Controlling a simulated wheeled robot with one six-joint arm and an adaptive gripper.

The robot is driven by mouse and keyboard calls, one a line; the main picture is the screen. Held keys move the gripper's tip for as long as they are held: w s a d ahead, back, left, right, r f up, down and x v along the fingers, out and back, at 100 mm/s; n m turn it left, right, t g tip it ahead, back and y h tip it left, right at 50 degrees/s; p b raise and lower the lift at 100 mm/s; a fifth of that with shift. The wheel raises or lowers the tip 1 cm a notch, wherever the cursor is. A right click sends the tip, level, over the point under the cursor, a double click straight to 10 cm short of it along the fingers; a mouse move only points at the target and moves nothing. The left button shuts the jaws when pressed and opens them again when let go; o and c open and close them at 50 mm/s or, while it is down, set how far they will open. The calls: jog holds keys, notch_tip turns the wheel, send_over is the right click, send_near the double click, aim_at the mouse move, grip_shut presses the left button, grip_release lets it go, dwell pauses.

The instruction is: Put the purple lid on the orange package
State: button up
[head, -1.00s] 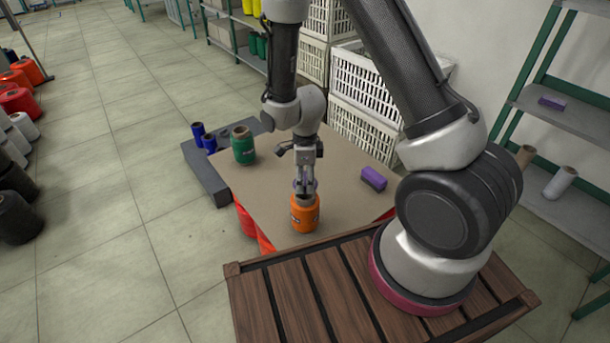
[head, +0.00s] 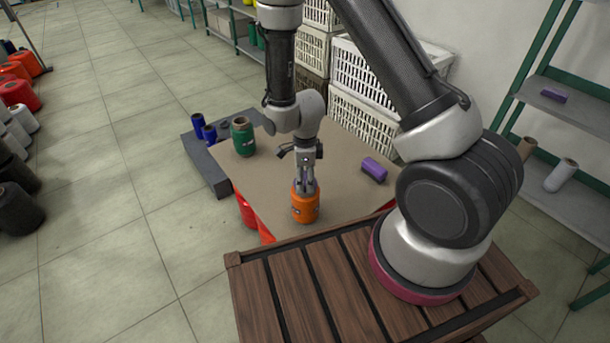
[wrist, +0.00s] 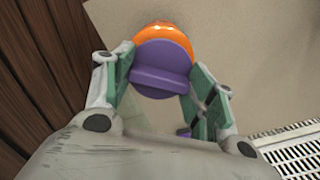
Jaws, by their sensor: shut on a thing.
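The orange package (head: 305,208) stands upright on the tan tabletop near its front edge. My gripper (head: 306,186) points straight down at the package's top. In the wrist view, my gripper (wrist: 160,78) is shut on the raised ridge of the round purple lid (wrist: 165,55). The lid covers most of the orange package (wrist: 160,28), whose rim shows as a crescent beyond it. The lid is at the package's mouth, but I cannot tell whether it is fully seated. The fingers hide the lid in the head view.
A purple block (head: 374,170) lies to the right on the tan tabletop (head: 345,195). A green bobbin (head: 243,136) stands at its left rear, beside blue spools (head: 208,133) on a grey surface. White crates (head: 362,120) stand behind. The tabletop's middle is clear.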

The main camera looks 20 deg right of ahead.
dwell(0.4)
jog(key=o, duration=0.9)
jog(key=shift+c, duration=0.2)
jog(key=shift+r, duration=0.1)
